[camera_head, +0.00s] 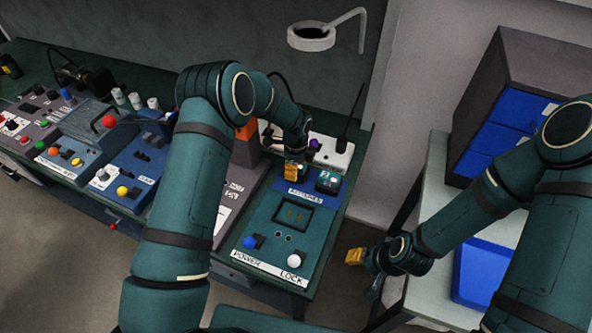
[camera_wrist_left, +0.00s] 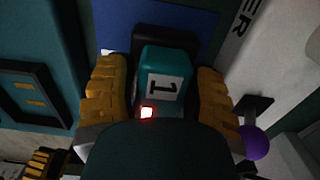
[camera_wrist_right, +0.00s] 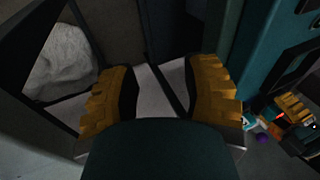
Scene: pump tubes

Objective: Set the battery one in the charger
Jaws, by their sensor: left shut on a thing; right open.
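Battery one (camera_wrist_left: 165,75), a teal block with a white "1" label and a small red light, sits between the fingers of my left gripper (camera_wrist_left: 162,100), which is shut on it. In the head view my left gripper (camera_head: 291,172) is over the blue BATTERIES plate (camera_head: 293,188); battery one is not clear there. Another teal block (camera_head: 327,180) stands on that plate, its number unreadable. A white box (camera_head: 335,160) with a purple knob stands behind; its label in the left wrist view ends in "ER". My right gripper (camera_head: 355,256) is open and empty, off the bench's right side.
A framed recess with gold contacts (camera_head: 293,214) lies in front of the plate. A blue knob (camera_head: 249,242) and a white knob (camera_head: 294,261) stand near the POWER and LOCK labels. Control panels (camera_head: 135,165) fill the left bench. A side table with blue drawers (camera_head: 492,150) stands right.

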